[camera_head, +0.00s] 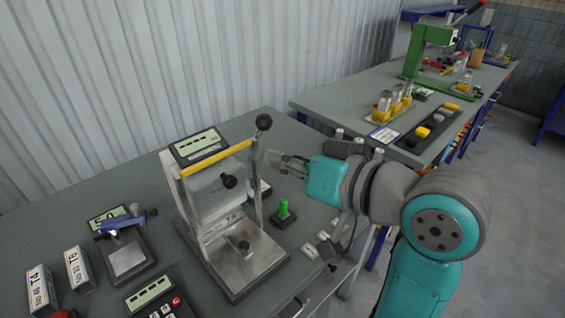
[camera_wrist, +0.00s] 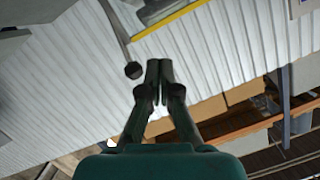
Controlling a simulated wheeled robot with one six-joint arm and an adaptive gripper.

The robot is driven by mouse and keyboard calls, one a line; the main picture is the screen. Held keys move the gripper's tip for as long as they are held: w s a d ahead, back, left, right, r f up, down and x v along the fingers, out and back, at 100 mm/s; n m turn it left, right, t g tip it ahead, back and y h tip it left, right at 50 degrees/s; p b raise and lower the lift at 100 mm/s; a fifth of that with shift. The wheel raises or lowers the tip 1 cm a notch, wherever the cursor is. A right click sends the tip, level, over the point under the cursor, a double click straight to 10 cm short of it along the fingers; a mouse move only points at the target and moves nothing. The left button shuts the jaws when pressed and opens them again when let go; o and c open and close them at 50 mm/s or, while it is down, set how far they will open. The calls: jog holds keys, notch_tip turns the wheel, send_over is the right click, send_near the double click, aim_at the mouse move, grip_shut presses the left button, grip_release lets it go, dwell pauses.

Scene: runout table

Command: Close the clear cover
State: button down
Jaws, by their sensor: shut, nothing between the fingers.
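The clear cover (camera_head: 207,198) is a see-through pane on the metal test stand, with a yellow bar (camera_head: 215,158) along its top edge. The bar is high on the stand, just below the display, so the cover looks raised; its exact tilt is hard to tell. The yellow bar also shows at the top of the wrist view (camera_wrist: 172,20). My gripper (camera_head: 273,163) is shut and empty, to the right of the stand near the upright lever. In the wrist view its fingertips (camera_wrist: 158,68) are together beside the lever's black ball, apart from the yellow bar.
The lever's black ball (camera_head: 263,121) stands up at the stand's right side. A green-topped block (camera_head: 284,210) and small pale parts lie right of the stand. A blue-handled device (camera_head: 127,250) and labelled blocks (camera_head: 78,269) are left. Another bench (camera_head: 330,98) stands behind.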

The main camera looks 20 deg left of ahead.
send_near(225, 166)
jog(key=w+a+r, duration=0.3)
jog(key=a, duration=0.1)
jog(key=f, duration=0.1)
jog(key=s+f, duration=0.1)
jog(key=f, duration=0.1)
jog(key=shift+s+a, duration=0.1)
jog(key=shift+a, duration=0.1)
jog(key=shift+s+a+f, duration=0.1)
jog(key=shift+s+f, duration=0.15)
jog(key=shift+f, duration=0.25)
notch_tip(225, 166, down, 14)
jog(key=shift+r, duration=0.15)
